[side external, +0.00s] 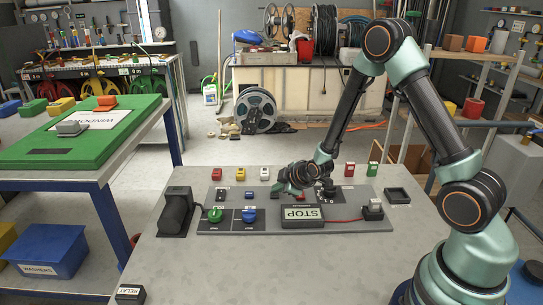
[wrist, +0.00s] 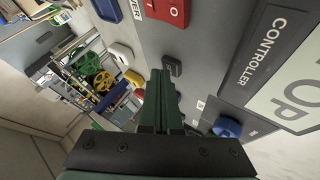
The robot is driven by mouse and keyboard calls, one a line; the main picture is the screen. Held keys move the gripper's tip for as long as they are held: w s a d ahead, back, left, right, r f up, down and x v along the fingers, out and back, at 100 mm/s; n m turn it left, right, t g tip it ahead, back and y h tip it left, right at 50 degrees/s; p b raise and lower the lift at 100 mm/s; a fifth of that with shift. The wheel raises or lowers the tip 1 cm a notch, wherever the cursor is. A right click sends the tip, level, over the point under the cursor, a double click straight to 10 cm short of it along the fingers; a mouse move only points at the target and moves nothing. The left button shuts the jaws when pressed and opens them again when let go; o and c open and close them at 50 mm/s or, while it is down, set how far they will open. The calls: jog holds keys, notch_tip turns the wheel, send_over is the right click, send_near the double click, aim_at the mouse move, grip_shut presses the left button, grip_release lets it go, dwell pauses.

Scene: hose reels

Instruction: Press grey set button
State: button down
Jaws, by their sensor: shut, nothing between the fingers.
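My gripper (wrist: 158,76) is shut and empty, its dark green fingers pressed together. In the wrist view its tips are beside a small dark grey block (wrist: 172,65) on the grey panel; I cannot tell whether they touch it. No readable label marks this block as the set button. In the side view my gripper (side external: 288,190) is low over the back of the control panel (side external: 270,226), behind the STOP box (side external: 302,223). The arm hides part of the panel there. A blue knob (wrist: 227,127) is to the right of the fingers in the wrist view.
A green knob (side external: 215,214) and small dark switches are on the panel's left. A black handset-like block (side external: 176,210) stands beside it. Red, yellow and white blocks line the table's back.

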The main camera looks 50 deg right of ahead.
aim_at(278, 196)
jog(key=shift+r, duration=0.8)
jog(key=shift+r, duration=2.5)
